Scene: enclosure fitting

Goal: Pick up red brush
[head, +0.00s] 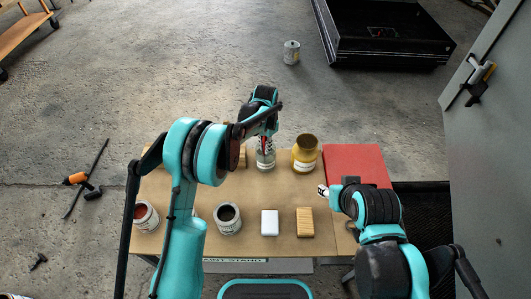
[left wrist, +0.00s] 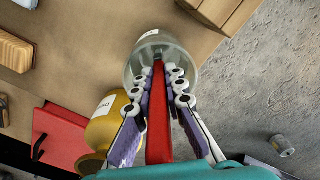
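The red brush (left wrist: 159,118) stands in a clear glass jar (left wrist: 147,52), which also shows on the table in the head view (head: 265,160). My left gripper (left wrist: 167,75) is over the jar, its fingertips closed in on both sides of the red handle with no clear gap. In the head view my left gripper (head: 265,143) hides most of the brush. The brush's lower end is inside the jar. My right gripper (head: 324,190) is low at the table's right side, near the red box (head: 357,163); its finger opening is too small to judge.
A yellow jar (head: 305,153) stands just right of the glass jar. Open paint cans (head: 228,219), a white block (head: 270,223) and a wooden brush block (head: 305,222) are along the table's front.

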